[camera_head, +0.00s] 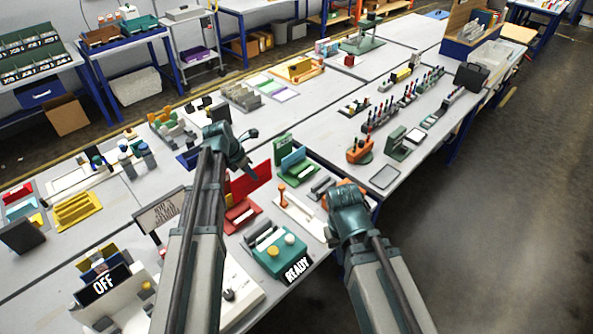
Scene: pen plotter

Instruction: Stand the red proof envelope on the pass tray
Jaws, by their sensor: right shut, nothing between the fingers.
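The red proof envelope (257,180) is a flat red panel held on edge, slightly tilted, near the middle of the view. My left gripper (246,168) is at its upper edge, with its fingers shut on it; the fingertips are small and partly hidden. A green tray (281,172) with a teal panel standing in it is just right of the envelope; it may be the pass tray, but I cannot read a label. My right gripper (338,192) is shut and empty at the table's right edge, away from the envelope.
A red holder (240,216) lies below the envelope. A green box with round buttons (279,255) and a READY sign (297,269) stand nearer. A white strip with an orange-topped lever (282,194) lies between my grippers. The floor at right is clear.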

